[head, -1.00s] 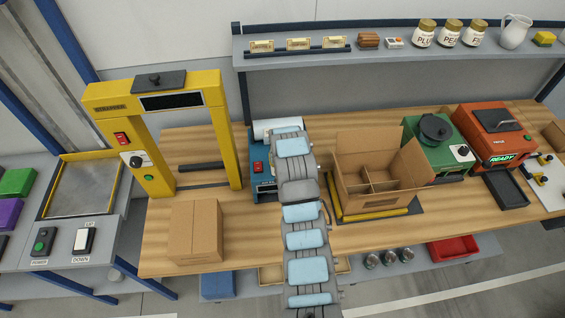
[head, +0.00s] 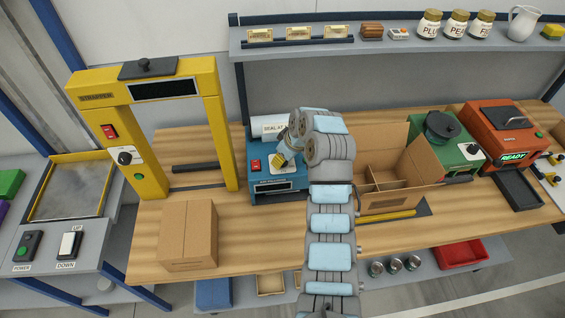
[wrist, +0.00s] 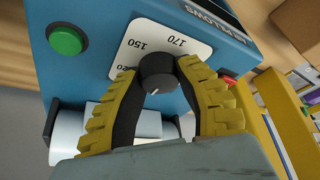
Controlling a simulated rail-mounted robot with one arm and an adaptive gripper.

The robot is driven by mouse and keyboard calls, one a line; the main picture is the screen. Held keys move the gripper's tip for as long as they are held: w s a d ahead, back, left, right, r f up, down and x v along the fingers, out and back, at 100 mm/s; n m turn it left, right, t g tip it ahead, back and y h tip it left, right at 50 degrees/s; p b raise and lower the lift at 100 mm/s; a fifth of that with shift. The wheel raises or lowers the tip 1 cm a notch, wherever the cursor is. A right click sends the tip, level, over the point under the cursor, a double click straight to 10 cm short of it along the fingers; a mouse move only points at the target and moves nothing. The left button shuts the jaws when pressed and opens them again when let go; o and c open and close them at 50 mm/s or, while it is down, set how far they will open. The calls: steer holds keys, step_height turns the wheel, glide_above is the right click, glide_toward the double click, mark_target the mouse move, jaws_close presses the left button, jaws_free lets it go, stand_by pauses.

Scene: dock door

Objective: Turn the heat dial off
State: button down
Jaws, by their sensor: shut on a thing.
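The heat dial (wrist: 157,68) is a round black knob on a white plate with 150, 170 and a partly covered number. A white mark shows near its lower edge in the wrist view, on the side away from 150 and 170. The dial sits on the blue sealing machine (head: 262,150), which also shows in the wrist view (wrist: 95,70). My gripper (wrist: 156,80) is shut on the dial, with one yellow-and-black finger at each side. In the head view my gripper (head: 279,160) is at the machine's front, and my arm hides the dial.
The machine has a green button (wrist: 66,39) and a red switch (head: 256,166). An open divided carton (head: 405,200) stands close to my arm at right. A closed carton (head: 190,235) and the yellow strapper (head: 150,180) are left. Bare tabletop lies in front of the machine.

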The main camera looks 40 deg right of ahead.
steer(key=shift+f+n, duration=0.15)
steer(key=shift+n, duration=0.15)
steer(key=c, duration=0.7)
jaws_free()
steer(key=shift+o, duration=0.2)
steer(key=shift+r, duration=0.2)
steer(key=v, duration=1.1)
steer(key=shift+d+r, duration=0.15)
steer(key=shift+r, duration=0.15)
steer(key=shift+s, duration=0.2)
steer(key=shift+r, duration=0.1)
